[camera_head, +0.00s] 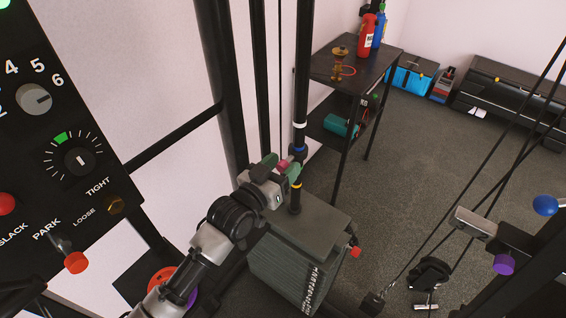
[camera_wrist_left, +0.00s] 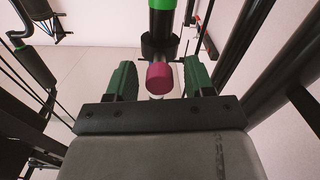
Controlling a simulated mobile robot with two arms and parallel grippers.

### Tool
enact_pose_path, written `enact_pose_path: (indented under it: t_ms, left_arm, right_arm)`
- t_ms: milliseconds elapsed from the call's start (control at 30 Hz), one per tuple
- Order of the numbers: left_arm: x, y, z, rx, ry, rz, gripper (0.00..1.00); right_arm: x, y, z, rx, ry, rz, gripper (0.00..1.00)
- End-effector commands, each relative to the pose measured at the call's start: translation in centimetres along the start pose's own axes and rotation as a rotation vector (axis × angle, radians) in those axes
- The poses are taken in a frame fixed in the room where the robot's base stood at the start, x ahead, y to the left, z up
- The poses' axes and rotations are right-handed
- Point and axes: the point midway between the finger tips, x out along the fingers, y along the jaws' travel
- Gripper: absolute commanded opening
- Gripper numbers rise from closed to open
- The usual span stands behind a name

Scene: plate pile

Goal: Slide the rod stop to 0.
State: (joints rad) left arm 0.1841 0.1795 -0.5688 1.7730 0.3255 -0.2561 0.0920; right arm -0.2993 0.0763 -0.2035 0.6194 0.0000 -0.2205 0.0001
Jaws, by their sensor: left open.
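The rod stop shows in the left wrist view as a black collar (camera_wrist_left: 160,46) around a rod, with a pink knob (camera_wrist_left: 159,78) facing my camera. A green band (camera_wrist_left: 163,4) is above the collar. In the head view the pink knob (camera_head: 284,162) is partly hidden by my left gripper (camera_head: 281,167). The upright black rod (camera_head: 300,90) carries white, blue and yellow bands; the stop is near the blue and yellow ones. My left gripper is open, its green fingers on either side of the knob with visible gaps. No 0 mark is readable.
A dark plate stack (camera_head: 300,265) is below the gripper. A black control panel (camera_head: 110,150) with dials and levers is at left. A two-level shelf (camera_head: 372,66) stands behind. Slanting cables and a machine with a blue ball (camera_head: 545,205) are at right.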

Motion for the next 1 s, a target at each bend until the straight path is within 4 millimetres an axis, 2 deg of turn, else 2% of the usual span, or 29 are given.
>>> enact_pose_path:
  t_ms: [333,667,867,1000]
  left_arm:
    - [0.5,0.0,0.0,0.000,0.000,0.001,0.53]
    - [0.4,0.0,0.0,0.000,0.000,0.000,0.02]
    - [0.4,0.0,0.2,0.000,-0.001,0.000,0.00]
    - [0.4,-0.4,2.6,0.000,-0.003,0.000,0.00]
  right_arm:
    - [-0.1,0.6,-0.2,0.003,0.003,0.008,0.61]
    - [-0.1,0.6,0.0,0.003,0.001,0.007,0.61]
    - [0.1,0.5,0.1,0.002,0.000,0.007,0.61]
    - [1.7,0.5,0.3,0.002,-0.001,0.006,0.61]
